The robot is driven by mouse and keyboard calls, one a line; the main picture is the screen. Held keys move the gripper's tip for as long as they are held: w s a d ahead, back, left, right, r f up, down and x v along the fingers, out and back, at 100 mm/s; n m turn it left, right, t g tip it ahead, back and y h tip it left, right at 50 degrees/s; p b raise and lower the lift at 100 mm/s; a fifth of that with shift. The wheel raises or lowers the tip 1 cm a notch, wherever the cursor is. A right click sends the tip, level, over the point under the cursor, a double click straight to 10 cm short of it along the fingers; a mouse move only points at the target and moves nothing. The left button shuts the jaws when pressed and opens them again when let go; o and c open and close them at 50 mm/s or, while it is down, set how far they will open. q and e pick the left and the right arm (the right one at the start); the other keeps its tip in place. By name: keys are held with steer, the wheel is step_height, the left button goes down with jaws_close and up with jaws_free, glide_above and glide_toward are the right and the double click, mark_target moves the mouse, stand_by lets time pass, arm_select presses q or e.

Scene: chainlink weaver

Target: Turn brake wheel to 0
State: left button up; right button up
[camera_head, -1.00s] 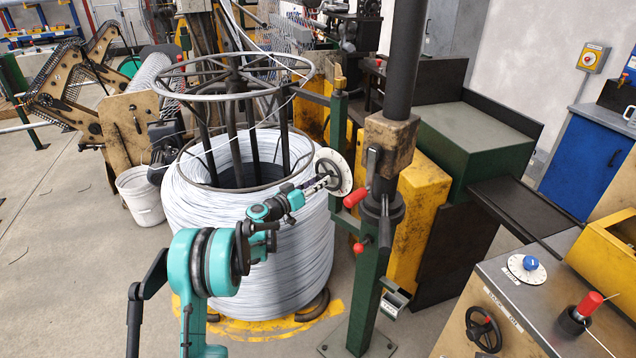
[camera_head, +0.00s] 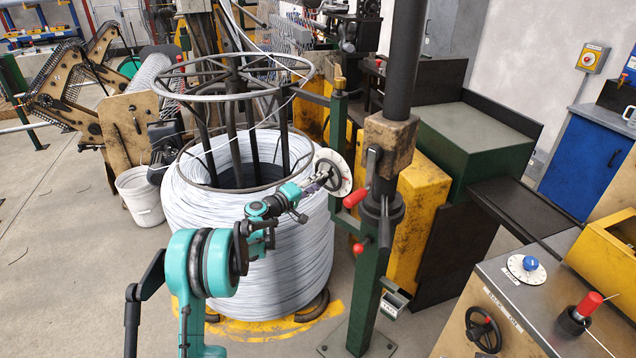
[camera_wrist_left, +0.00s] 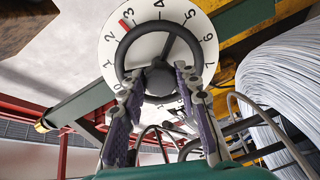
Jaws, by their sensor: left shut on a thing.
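The brake wheel is a small black handwheel (camera_head: 329,175) in front of a white numbered dial (camera_head: 345,168), beside the green post. In the left wrist view the wheel (camera_wrist_left: 163,50) shows its spokes and hub, and the dial (camera_wrist_left: 196,27) shows the numbers 1 to 7 around it. A red mark (camera_wrist_left: 124,24) sits between the 2 and the 3, at the wheel's upper left. My left gripper (camera_wrist_left: 160,84) is shut on the wheel, with its purple-padded fingers at the lower rim. It also shows in the head view (camera_head: 318,184). My right gripper is in neither view.
A large coil of white wire (camera_head: 270,250) stands just behind and below my left arm. The green post (camera_head: 366,290) rises right of the wheel, with a red-tipped lever (camera_head: 355,198). A control desk (camera_head: 500,285) stands at the lower right.

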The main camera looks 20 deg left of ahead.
arm_select(q)
steer(key=shift+a+r+n+h, duration=0.1)
steer(key=shift+n+h, duration=0.15)
steer(key=shift+n, duration=3.55)
steer(key=shift+n+h, duration=0.25)
steer(key=shift+n, duration=3.55)
steer(key=o, duration=1.2)
steer(key=shift+c, duration=0.2)
steer(key=v, duration=1.2)
steer(key=shift+r, duration=0.15)
